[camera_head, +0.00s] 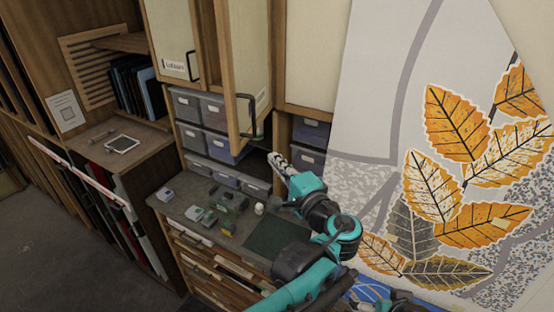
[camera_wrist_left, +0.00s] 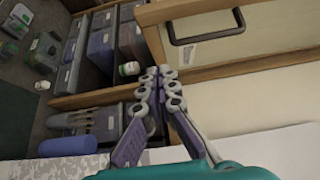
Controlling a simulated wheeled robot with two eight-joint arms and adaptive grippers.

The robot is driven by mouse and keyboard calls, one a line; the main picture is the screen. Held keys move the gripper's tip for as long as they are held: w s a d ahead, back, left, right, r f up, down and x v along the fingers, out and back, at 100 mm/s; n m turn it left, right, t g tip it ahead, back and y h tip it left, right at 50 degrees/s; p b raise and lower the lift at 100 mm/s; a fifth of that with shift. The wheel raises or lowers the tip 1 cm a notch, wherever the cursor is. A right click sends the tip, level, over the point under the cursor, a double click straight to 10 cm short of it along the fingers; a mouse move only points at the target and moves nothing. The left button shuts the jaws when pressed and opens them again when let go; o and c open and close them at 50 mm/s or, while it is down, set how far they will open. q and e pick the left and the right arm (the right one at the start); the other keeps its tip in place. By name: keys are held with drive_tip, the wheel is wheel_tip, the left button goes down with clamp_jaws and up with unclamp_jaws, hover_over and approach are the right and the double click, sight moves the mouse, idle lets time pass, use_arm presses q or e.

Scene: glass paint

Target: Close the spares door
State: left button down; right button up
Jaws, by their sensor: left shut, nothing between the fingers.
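The spares door is most likely the open cabinet door (camera_head: 240,82), a pale panel in a wood frame that stands out from the cabinet. It has a dark bar handle (camera_head: 252,118) and a small label too small to read. In the left wrist view the door (camera_wrist_left: 250,22) is at the top, with its handle (camera_wrist_left: 207,36). My left gripper (camera_head: 276,160) is shut and empty, just below and right of the handle in the head view. The fingertips also show in the left wrist view (camera_wrist_left: 158,74), apart from the handle. My right gripper is not clearly seen.
Grey drawer bins (camera_head: 215,145) fill the shelves behind and below the door. A worktop (camera_head: 180,209) below holds small boxes, a white-lidded jar (camera_head: 259,209) and a dark green mat (camera_head: 275,240). A large leaf-patterned panel (camera_head: 395,90) stands at the right.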

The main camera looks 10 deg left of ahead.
use_arm(q)
drive_tip(key=w+a+p, duration=0.1)
drive_tip(key=w+a, duration=0.4)
drive_tip(key=a, duration=0.3)
drive_tip(key=shift+w+p, duration=0.35)
